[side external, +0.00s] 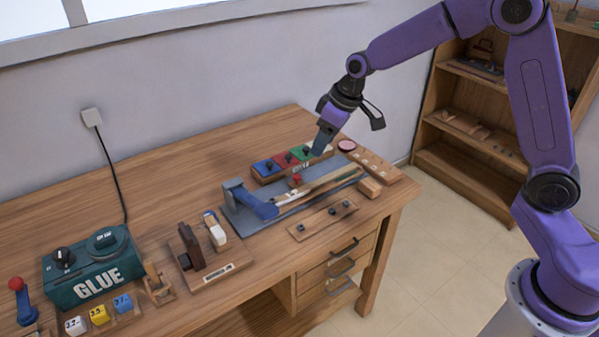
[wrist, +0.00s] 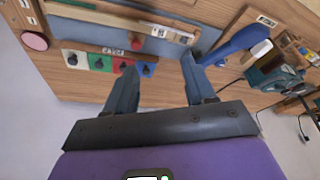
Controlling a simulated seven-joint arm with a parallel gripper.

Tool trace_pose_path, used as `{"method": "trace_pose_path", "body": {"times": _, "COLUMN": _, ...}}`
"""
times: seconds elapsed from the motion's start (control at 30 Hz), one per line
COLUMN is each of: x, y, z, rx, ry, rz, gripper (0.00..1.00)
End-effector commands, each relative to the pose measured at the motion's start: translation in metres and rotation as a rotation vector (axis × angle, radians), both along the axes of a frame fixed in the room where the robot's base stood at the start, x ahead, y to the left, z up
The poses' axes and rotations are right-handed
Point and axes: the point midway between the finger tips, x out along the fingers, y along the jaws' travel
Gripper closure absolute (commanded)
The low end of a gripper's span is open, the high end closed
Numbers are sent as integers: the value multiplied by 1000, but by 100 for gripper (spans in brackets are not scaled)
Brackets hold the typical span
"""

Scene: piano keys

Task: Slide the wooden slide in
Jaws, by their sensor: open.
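A grey base plate (side external: 240,221) lies on the bench and also shows in the wrist view (wrist: 160,47). A long pale wooden strip (side external: 325,183), which looks like the wooden slide, lies along it; it also shows in the wrist view (wrist: 125,20). A blue lever arm (side external: 255,204) stands at the plate's left end, and a small wooden block (side external: 370,187) is at the strip's right end. How far the slide is in, I cannot tell. My gripper (side external: 319,153) is open and empty above the back of the plate; both fingers show in the wrist view (wrist: 160,68).
A board with coloured tiles (side external: 287,160) sits close behind the plate, near my fingers. A round pink pad (side external: 347,145) is to the right. A knobbed board (side external: 323,220) lies in front. A green GLUE box (side external: 95,265) stands far left. The bench's back left is clear.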

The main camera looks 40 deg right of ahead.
Motion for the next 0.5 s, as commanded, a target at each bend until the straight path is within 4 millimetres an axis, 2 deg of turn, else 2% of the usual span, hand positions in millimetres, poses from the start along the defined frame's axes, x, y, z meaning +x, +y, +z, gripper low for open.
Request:
{"method": "trace_pose_path", "body": {"times": 0.03, "x": 17, "y": -10, "z": -6, "rx": 3, "ry": -10, "rz": -31, "gripper": 45}}
{"method": "trace_pose_path", "body": {"times": 0.1, "x": 34, "y": -21, "z": -11, "rx": 7, "ry": -26, "rz": -63, "gripper": 45}}
{"method": "trace_pose_path", "body": {"times": 0.2, "x": 50, "y": -32, "z": -15, "rx": 10, "ry": -41, "rz": -91, "gripper": 45}}
{"method": "trace_pose_path", "body": {"times": 0.37, "x": 59, "y": -37, "z": -21, "rx": 11, "ry": -50, "rz": -103, "gripper": 45}}
{"method": "trace_pose_path", "body": {"times": 0.5, "x": 63, "y": -35, "z": -35, "rx": 11, "ry": -48, "rz": -103, "gripper": 45}}
